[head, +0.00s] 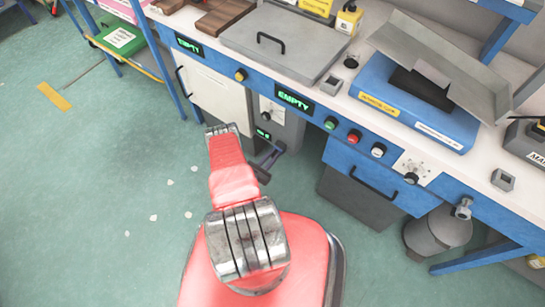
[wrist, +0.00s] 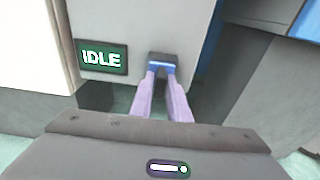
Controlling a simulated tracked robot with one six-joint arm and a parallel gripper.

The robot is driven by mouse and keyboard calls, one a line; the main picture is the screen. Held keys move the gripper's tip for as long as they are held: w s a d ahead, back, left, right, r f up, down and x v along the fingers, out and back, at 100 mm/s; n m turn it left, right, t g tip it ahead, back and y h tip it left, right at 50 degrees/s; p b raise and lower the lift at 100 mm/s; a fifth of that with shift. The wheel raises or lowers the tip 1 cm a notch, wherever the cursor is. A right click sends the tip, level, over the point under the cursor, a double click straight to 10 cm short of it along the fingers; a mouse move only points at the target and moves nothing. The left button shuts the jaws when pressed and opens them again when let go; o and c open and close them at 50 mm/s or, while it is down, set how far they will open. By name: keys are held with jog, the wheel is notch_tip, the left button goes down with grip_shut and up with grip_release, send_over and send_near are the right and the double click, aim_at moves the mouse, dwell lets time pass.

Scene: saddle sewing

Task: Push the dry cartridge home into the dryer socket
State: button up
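In the wrist view a small dark block with a blue band, which I take as the dry cartridge (wrist: 163,61), sits at the tips of my gripper (wrist: 161,72). The two pale purple fingers are a little apart, one on each side of the blue part, and look shut on it. It is against or very near the grey front of the dryer (wrist: 130,20). The socket is hidden behind it, and I cannot tell how deep it sits. In the head view my gripper (head: 269,160) reaches to the low grey dryer (head: 284,122) under the bench; the cartridge is not clear there.
A green IDLE display (wrist: 101,57) is left of the fingers on the dryer front. The blue bench front has EMPTY displays (head: 295,100), buttons and a knob. A dark drawer (head: 360,195) and a grey canister (head: 437,232) stand to the right. Floor at left is open.

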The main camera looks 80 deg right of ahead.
jog(key=o, duration=0.4)
jog(key=v, duration=1.3)
jog(key=shift+w+a, duration=0.2)
jog(key=shift+a, duration=0.15)
dwell(0.9)
